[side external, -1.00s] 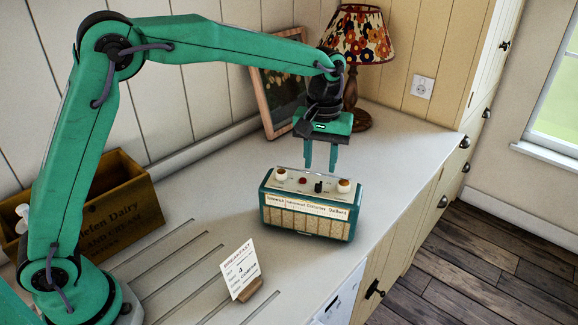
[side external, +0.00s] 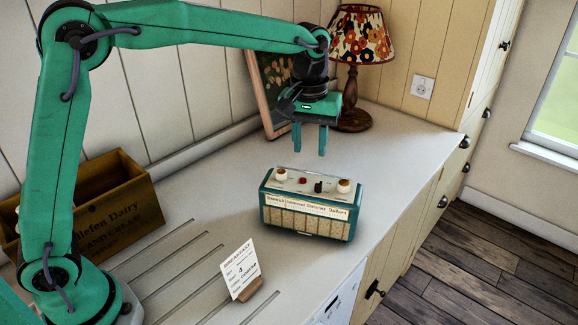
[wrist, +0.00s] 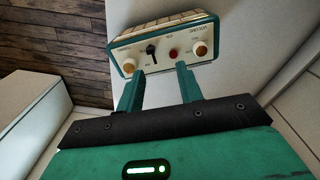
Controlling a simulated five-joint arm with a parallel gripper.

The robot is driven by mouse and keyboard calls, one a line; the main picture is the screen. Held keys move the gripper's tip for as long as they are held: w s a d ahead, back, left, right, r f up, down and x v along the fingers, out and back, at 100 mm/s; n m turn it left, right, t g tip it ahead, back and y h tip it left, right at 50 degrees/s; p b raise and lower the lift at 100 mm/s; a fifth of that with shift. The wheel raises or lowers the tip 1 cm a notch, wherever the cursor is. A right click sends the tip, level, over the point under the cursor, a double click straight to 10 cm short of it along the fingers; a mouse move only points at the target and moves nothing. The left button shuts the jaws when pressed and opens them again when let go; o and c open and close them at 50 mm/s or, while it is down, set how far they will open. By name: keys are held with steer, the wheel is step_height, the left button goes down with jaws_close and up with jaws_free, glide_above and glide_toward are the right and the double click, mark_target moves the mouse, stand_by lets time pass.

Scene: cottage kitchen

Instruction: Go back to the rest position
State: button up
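My gripper (side external: 309,153) hangs above the counter, pointing down, with its two fingers apart and nothing between them. It is above and slightly behind the teal radio (side external: 308,217), clear of it. The radio stands upright on the counter, with cream and white knobs, a red button and a black switch on its top panel. In the wrist view the radio (wrist: 165,45) shows beyond my gripper's fingertips (wrist: 157,75).
A lamp (side external: 362,35) with a floral shade and a picture frame (side external: 262,90) stand at the back. A wooden crate (side external: 125,215) is at the left. A breakfast card (side external: 240,268) stands near the front. The white counter (side external: 200,210) is clear around the radio.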

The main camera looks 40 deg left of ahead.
steer(key=s+a+r+m+t, duration=0.1)
steer(key=s+a+r+t, duration=0.1)
steer(key=s+a+r, duration=0.4)
steer(key=s+a+f+m+t, duration=0.1)
steer(key=s+a+f+m, duration=0.1)
steer(key=s, duration=0.7)
steer(key=s+a+f+m+t, duration=0.1)
steer(key=s+a, duration=0.3)
steer(key=s, duration=0.6)
steer(key=shift+s+a+f+m+t, duration=0.15)
steer(key=shift+a+f+m+t, duration=0.2)
steer(key=shift+f+t, duration=0.3)
steer(key=shift+d, duration=0.1)
steer(key=shift+c, duration=0.7)
